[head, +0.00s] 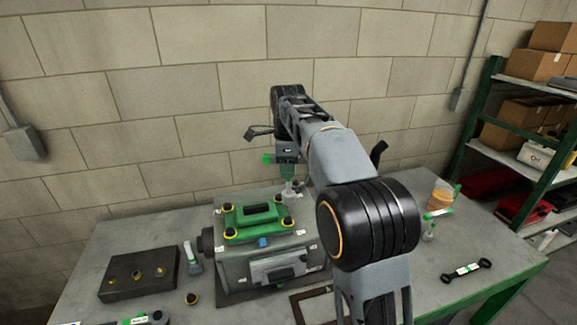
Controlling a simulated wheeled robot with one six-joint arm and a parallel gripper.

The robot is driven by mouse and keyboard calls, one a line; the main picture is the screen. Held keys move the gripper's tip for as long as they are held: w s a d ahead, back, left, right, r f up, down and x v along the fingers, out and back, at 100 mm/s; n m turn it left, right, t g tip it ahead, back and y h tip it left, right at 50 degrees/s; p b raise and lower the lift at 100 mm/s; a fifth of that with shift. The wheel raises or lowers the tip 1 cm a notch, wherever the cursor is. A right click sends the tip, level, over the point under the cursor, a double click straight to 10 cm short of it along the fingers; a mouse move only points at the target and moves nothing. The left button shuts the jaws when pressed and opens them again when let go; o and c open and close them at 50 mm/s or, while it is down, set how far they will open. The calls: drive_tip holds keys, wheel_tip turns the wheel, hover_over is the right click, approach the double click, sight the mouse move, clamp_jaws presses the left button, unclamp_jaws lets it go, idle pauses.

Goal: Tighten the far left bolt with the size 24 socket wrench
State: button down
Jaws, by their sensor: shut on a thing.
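A grey engine block (243,262) stands on the table, topped by a green cover (256,234) with dark bolts in yellow rings at its corners. The far left bolt (228,207) is uncovered in view. My gripper (287,172) is above and behind the block's far right corner, to the right of that bolt and apart from it. It is shut on what looks like a socket wrench, with a green end (267,158) to the left and a grey socket (289,189) pointing down. Its size label is too small to read. My arm hides part of the table.
Another green-handled socket tool (430,228) stands at right, near a dark spanner (466,270). A white-and-green tool (193,258) stands left of the block. A dark tray (120,290) with several small parts lies further left. Shelves (505,140) with boxes stand at right.

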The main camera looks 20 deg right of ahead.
sight(288, 193)
drive_tip(key=n, duration=0.3)
drive_tip(key=shift+f+n, duration=0.25)
drive_tip(key=shift+n, duration=0.05)
drive_tip(key=shift+f+n+b, duration=0.35)
drive_tip(key=shift+n+b, duration=0.2)
drive_tip(key=shift+n, duration=0.35)
drive_tip(key=n+b, duration=0.1)
drive_tip(key=n, duration=0.1)
drive_tip(key=n+b, duration=0.1)
drive_tip(key=n, duration=0.2)
drive_tip(key=shift+f+b, duration=0.35)
drive_tip(key=shift+f, duration=0.05)
drive_tip(key=shift+r+n+p, duration=0.35)
drive_tip(key=shift+n+p, duration=0.35)
drive_tip(key=shift+n, duration=0.1)
drive_tip(key=n, duration=0.1)
drive_tip(key=n+p, duration=0.1)
drive_tip(key=n, duration=0.2)
drive_tip(key=shift+f+n, duration=0.3)
drive_tip(key=shift+n, duration=0.1)
drive_tip(key=n, duration=0.2)
drive_tip(key=n+p, duration=0.1)
drive_tip(key=n, duration=0.1)
drive_tip(key=shift+f, duration=0.35)
drive_tip(key=shift+f+n, duration=0.4)
drive_tip(key=shift+n, duration=0.1)
drive_tip(key=shift+f+b, duration=0.85)
drive_tip(key=shift+f, duration=0.5)
drive_tip(key=shift+s+f, duration=0.1)
drive_tip(key=shift+f, duration=0.05)
